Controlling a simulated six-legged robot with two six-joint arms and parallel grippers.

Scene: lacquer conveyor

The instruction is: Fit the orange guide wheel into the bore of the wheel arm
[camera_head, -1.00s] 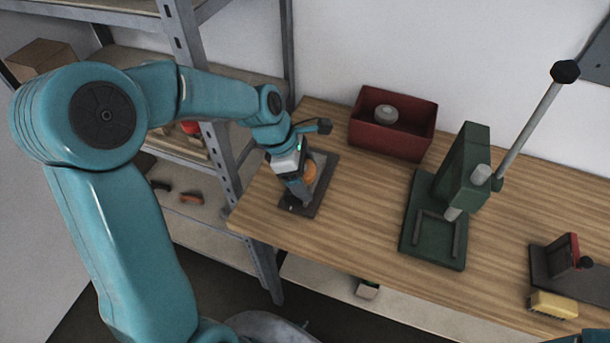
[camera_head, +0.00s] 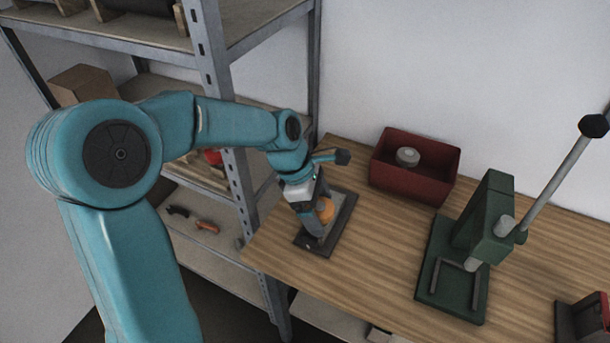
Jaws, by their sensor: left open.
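The orange guide wheel (camera_head: 325,209) shows at my left gripper (camera_head: 318,226), over a dark flat plate (camera_head: 342,222) near the table's left end. My left gripper is open and pointed down beside the wheel. The gripper hides part of the wheel and of the plate. I cannot make out the wheel arm or its bore, nor whether the wheel sits in it. My right gripper is out of view.
A red bin (camera_head: 413,178) holding a grey round part (camera_head: 407,157) stands behind on the wooden table (camera_head: 375,280). A green lever press (camera_head: 480,235) stands to the right. A dark fixture (camera_head: 585,318) is at the right edge. A metal shelf rack (camera_head: 222,110) stands close on the left.

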